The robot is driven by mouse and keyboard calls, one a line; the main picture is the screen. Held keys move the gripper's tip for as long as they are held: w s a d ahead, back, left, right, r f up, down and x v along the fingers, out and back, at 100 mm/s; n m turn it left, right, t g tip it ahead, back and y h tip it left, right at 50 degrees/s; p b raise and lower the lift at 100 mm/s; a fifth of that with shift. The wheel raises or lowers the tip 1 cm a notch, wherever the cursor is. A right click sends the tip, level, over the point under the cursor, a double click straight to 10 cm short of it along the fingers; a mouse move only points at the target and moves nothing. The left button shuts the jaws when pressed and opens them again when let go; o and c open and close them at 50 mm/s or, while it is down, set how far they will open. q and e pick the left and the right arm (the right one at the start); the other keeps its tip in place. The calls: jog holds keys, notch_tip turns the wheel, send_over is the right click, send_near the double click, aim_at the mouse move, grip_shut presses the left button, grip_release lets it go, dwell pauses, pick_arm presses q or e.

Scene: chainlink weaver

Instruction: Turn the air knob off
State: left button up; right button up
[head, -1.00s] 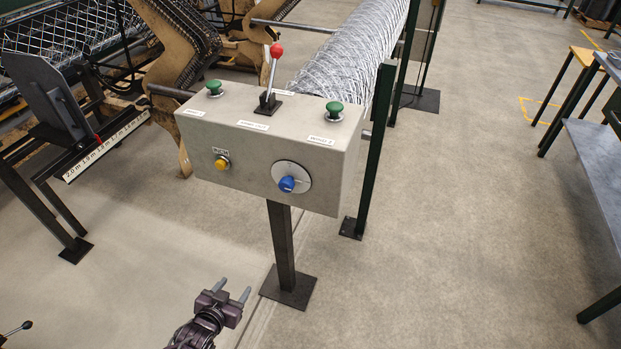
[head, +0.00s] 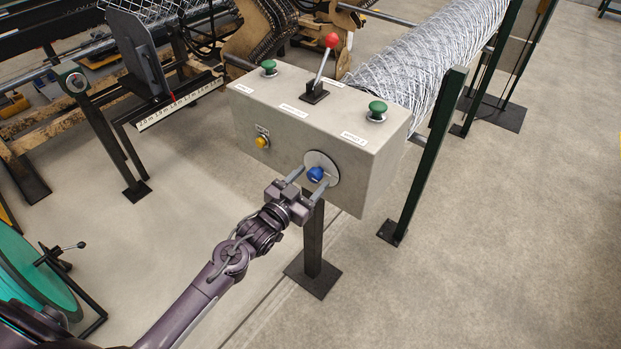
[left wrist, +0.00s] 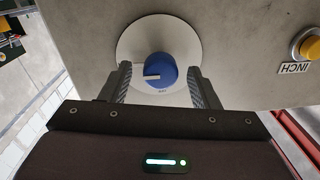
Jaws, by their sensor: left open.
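The blue air knob (head: 317,174) sits on a round white plate (head: 330,163) on the front of the grey control box (head: 372,170). In the left wrist view the knob (left wrist: 160,71) shows a white pointer mark toward its left side, on the white disc (left wrist: 133,40). My left gripper (head: 305,182) is open in front of the knob. In the left wrist view its two fingers (left wrist: 160,85) stand either side of the knob, with gaps between. Whether the fingertips touch the plate, I cannot tell. My right gripper is not in view.
A yellow INCH button (head: 262,142) is on the same face. Two green buttons (head: 377,110) and a red-knobbed lever (head: 332,41) stand on the box top. A green post (head: 428,155) rises at the right. Open floor (head: 500,260) lies right.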

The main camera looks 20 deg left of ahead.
pick_arm(q)
jog(key=shift+w, duration=0.25)
jog(key=c, duration=1)
jog(key=shift+n, duration=0.3)
jog(key=shift+r+n+p, duration=0.15)
jog(key=shift+n+p, duration=0.7)
jog(key=shift+n, duration=0.05)
jog(key=n+p, duration=0.3)
jog(key=n, duration=0.3)
jog(key=shift+p, duration=0.3)
jog(key=n+p, duration=0.3)
jog(key=n, duration=0.3)
jog(key=shift+g, duration=0.3)
jog(key=shift+n+p, duration=0.75)
jog(key=shift+n, duration=0.75)
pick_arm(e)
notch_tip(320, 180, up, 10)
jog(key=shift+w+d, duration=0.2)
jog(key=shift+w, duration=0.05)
